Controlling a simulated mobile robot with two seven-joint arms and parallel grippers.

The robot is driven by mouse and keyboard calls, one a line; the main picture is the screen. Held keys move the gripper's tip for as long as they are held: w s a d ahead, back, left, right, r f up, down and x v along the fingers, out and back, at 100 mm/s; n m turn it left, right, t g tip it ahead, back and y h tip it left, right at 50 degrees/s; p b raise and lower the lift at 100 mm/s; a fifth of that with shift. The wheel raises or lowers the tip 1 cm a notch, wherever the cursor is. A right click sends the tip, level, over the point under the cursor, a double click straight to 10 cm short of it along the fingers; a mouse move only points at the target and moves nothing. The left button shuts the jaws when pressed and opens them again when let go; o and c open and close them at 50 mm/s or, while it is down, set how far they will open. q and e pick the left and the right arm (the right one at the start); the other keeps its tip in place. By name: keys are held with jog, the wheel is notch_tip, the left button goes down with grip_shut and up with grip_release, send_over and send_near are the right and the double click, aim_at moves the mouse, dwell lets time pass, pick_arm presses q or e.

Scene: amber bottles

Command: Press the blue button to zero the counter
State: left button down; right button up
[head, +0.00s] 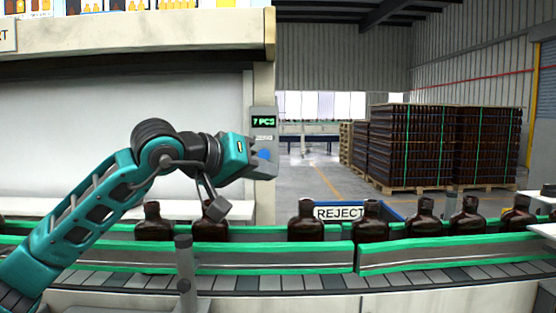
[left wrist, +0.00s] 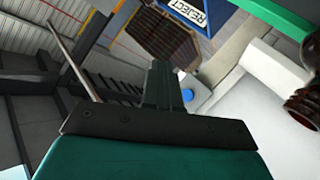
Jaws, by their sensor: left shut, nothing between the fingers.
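The grey counter box (head: 264,122) is on the pillar, with a green lit display (head: 264,121) reading 7 PCS. The round blue button (head: 264,155) is on the lower part of the box. My left gripper (head: 254,155) is shut and empty, its fingertips just left of the button in the head view. My right gripper is not in view.
Several amber bottles (head: 305,222) stand along the conveyor with green rails (head: 300,257) below my left arm. A blue crate with a REJECT label (head: 338,213) is behind the line. Pallets of bottles (head: 430,145) stand farther back, with open floor before them.

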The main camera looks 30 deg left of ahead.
aim_at(264, 154)
pick_arm(q)
jog(key=w+a+p, duration=0.4)
jog(key=w+a, duration=0.2)
jog(key=w, duration=0.1)
jog(key=shift+w+r+y, duration=0.35)
jog(key=shift+r+y, duration=0.05)
jog(key=shift+r, duration=0.05)
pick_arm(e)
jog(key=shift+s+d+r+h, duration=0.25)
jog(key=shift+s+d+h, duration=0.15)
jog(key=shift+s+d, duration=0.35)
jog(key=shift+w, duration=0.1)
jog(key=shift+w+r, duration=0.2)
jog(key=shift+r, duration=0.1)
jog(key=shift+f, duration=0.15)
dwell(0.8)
pick_arm(q)
jog(key=shift+w+a+p, duration=0.25)
jog(key=shift+w+p, duration=0.1)
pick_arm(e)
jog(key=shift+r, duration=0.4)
